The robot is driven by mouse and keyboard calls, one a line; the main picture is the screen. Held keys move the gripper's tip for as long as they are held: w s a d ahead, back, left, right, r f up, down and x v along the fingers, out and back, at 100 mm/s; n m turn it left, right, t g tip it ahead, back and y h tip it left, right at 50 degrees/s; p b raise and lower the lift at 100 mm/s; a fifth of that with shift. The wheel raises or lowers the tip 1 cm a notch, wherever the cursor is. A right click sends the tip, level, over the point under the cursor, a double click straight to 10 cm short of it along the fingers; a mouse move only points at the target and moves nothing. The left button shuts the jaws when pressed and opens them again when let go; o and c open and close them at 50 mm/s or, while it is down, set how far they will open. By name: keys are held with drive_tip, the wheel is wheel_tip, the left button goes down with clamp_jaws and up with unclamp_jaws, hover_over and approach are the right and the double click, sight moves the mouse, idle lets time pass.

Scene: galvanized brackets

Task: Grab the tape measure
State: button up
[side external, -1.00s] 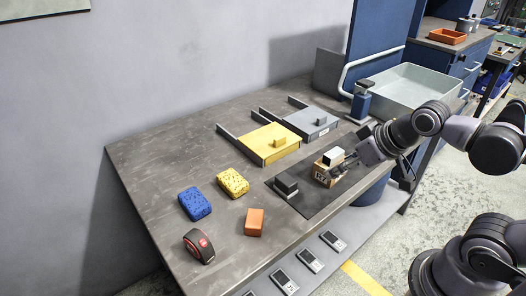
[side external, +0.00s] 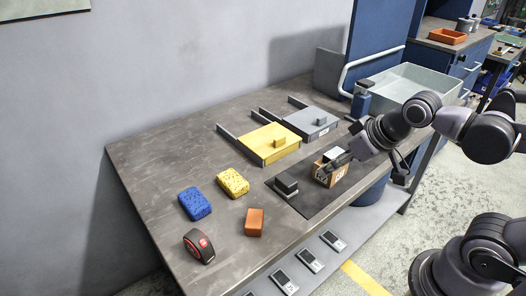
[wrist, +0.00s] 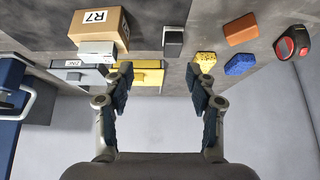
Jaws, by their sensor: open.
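The tape measure (side external: 198,246), black with a red face, lies on the bench top at the near left corner in the side external view. It also shows at the upper right of the wrist view (wrist: 292,43). My gripper (wrist: 158,80) is open, with nothing between its two fingers. In the side external view my gripper (side external: 338,161) hangs near the cardboard box, far to the right of the tape measure and apart from it.
The cardboard box (wrist: 101,23) and a black block (side external: 286,186) are on a dark mat. Yellow (side external: 233,182) and blue (side external: 195,203) sponges and an orange-brown block (side external: 254,222) lie between mat and tape measure. Yellow (side external: 268,146) and grey (side external: 305,124) drawer-like units stand behind.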

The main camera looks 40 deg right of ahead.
drive_tip(key=w+a+r+g, duration=0.1)
drive_tip(key=w+a+r, duration=0.25)
drive_tip(key=a, duration=0.35)
drive_tip(key=n+g, duration=0.2)
drive_tip(key=g, duration=0.2)
approach(197, 236)
drive_tip(key=shift+w+f, duration=0.15)
drive_tip(key=shift+f, duration=0.2)
drive_tip(key=shift+a+f, duration=0.2)
drive_tip(key=shift+f, duration=0.05)
drive_tip(key=f, duration=0.4)
drive_tip(key=shift+w+a+f, duration=0.1)
drive_tip(key=shift+w+f, duration=0.05)
drive_tip(key=shift+w, duration=0.15)
drive_tip(key=shift+w+f, duration=0.15)
drive_tip(key=shift+f, duration=0.85)
drive_tip(key=shift+w+f, duration=0.15)
drive_tip(key=shift+f, duration=0.9)
drive_tip(key=shift+w+f, duration=0.2)
drive_tip(key=shift+f, duration=0.8)
clamp_jaws()
